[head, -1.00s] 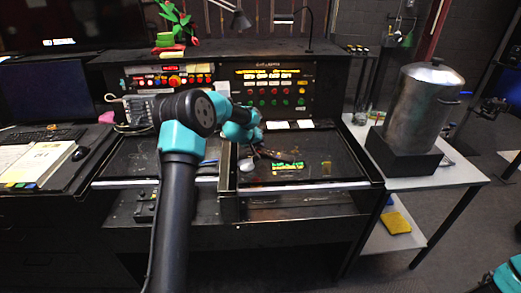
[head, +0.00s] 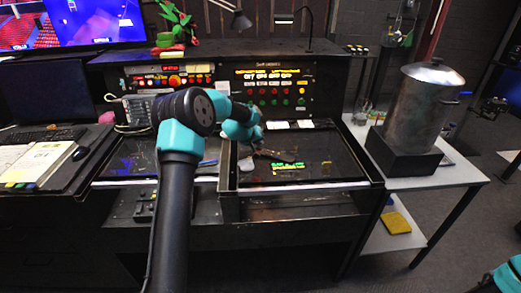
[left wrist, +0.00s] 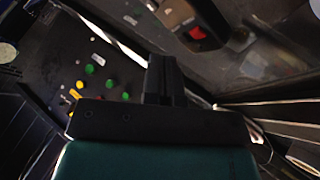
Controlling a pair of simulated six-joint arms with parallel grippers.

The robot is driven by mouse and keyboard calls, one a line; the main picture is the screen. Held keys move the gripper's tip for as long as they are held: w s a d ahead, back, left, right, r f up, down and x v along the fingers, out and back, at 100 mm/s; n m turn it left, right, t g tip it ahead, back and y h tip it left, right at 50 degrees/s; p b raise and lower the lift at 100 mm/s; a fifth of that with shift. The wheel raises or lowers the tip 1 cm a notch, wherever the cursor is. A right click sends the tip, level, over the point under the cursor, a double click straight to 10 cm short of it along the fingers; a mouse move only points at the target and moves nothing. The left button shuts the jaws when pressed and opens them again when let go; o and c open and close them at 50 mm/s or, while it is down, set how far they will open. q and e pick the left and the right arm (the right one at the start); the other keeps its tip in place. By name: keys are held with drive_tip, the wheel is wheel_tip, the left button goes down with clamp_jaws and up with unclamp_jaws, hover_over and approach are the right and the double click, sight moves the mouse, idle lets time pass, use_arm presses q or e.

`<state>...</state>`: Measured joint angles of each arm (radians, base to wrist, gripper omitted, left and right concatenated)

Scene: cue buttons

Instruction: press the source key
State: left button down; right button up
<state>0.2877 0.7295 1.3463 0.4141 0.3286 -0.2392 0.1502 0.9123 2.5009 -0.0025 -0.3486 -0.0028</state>
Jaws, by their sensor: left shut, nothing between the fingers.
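The right console panel (head: 275,88) holds rows of green and red buttons under lit yellow lettering. The left panel (head: 173,80) has a row of coloured buttons. I cannot tell which one is the source key. My left gripper (head: 262,150) is over the right desk surface, below and in front of the right panel, its fingertips small and partly hidden by my wrist. In the left wrist view its fingers (left wrist: 165,78) are shut and empty. Green and yellow buttons (left wrist: 90,69) show left of them, apart. My right gripper is out of view.
The dark desk top (head: 345,165) carries lit green and yellow text. A steel pot (head: 422,108) stands on a black block on the white side table at right. A lamp (head: 240,18) and a plant (head: 176,20) stand above the console. A dark item with a red patch (left wrist: 197,33) shows near the fingers.

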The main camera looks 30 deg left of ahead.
sight(259, 149)
use_arm(q)
drive_tip(key=shift+r, duration=2.5)
drive_tip(key=shift+d, duration=0.1)
